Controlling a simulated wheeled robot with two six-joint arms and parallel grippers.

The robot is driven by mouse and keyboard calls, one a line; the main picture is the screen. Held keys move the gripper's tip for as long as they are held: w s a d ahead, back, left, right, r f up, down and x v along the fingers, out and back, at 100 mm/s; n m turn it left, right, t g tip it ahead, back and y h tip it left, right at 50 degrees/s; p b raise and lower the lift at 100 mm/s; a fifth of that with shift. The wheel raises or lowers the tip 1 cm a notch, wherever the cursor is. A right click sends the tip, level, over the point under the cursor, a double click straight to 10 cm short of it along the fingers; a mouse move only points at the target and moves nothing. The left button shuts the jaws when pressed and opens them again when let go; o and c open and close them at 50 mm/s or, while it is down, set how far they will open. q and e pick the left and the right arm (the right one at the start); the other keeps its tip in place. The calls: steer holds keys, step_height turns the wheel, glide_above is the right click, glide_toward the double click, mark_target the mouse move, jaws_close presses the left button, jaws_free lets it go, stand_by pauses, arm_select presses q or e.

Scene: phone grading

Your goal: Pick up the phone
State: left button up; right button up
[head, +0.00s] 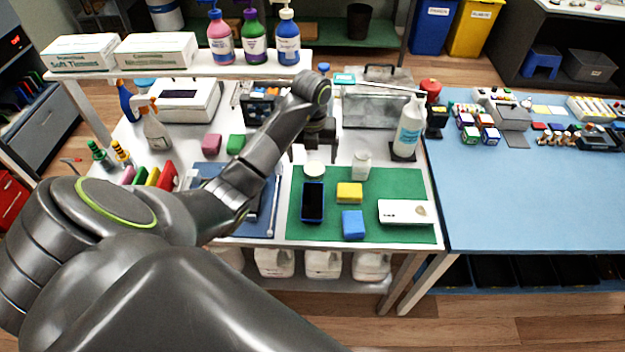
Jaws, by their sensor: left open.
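A phone (312,202) with a black screen and a blue edge lies flat on the left part of the green mat (375,182). My left gripper (314,154) hangs over the table just behind the mat, fingers pointing down. It is open, with nothing visible between its fingers. It is apart from the phone, which lies nearer to me. My right gripper is out of view.
A blue-topped table (530,195) adjoins on the right.

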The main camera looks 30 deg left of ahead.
arm_select(q)
steer(key=b, duration=1.2)
glide_above(312, 200)
step_height(312, 200, down, 12)
steer(key=shift+w+a+f, duration=0.1)
steer(key=shift+w+a, duration=0.05)
steer(key=shift+f+p, duration=0.5)
steer(key=shift+p, duration=0.25)
steer(key=f, duration=0.1)
steer(key=f+p, duration=0.1)
steer(key=f, duration=0.1)
steer(key=shift+d+f, duration=0.2)
steer(key=shift+f, duration=0.4)
steer(key=shift+c, duration=0.3)
steer(key=c, duration=1.1)
